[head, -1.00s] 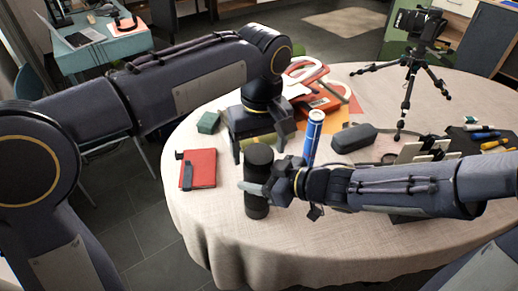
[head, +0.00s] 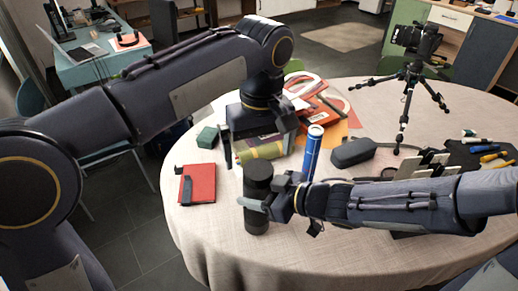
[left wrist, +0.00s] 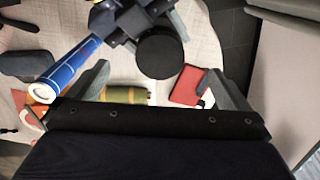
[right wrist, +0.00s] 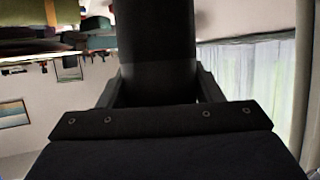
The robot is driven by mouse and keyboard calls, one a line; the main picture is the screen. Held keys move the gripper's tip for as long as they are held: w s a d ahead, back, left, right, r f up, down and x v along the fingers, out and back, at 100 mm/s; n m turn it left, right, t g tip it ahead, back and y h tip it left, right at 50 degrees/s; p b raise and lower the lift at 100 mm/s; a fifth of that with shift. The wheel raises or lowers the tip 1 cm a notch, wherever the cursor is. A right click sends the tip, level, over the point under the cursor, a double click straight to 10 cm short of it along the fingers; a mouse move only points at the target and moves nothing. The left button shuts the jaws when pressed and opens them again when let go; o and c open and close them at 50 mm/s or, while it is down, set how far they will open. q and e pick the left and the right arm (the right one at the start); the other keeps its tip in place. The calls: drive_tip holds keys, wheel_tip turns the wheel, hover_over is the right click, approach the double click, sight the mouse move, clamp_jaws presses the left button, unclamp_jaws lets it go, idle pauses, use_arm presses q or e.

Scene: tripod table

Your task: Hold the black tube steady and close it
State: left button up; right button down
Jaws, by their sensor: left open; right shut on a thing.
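The black tube (head: 257,212) stands upright on the cloth near the front of the table. My right gripper (head: 256,201) is shut around its middle from the right. The tube also fills the upper middle of the right wrist view (right wrist: 157,45). My left gripper (head: 257,143) is open and empty, above and behind the tube, fingers pointing down. In the left wrist view the tube's round dark top (left wrist: 160,55) shows between and beyond the open fingers. I cannot tell how firmly the cap sits; a faint seam shows on the tube.
A blue tube (head: 312,155) stands right behind my right gripper. An olive roll (head: 262,151) lies beneath my left gripper. A red notebook (head: 197,183) and a green box (head: 208,137) lie left. A dark case (head: 353,152) and a tripod (head: 405,110) stand right.

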use_arm(q)
wheel_tip(320, 180, up, 7)
drive_tip(key=shift+r, duration=0.15)
use_arm(e)
drive_tip(key=shift+c, duration=1.6)
unclamp_jaws()
use_arm(q)
drive_tip(key=shift+d, duration=0.1)
drive_tip(key=shift+r+p, duration=1.7)
drive_tip(key=shift+p, duration=0.05)
use_arm(e)
drive_tip(key=v, duration=0.8)
drive_tip(key=shift+w, duration=0.1)
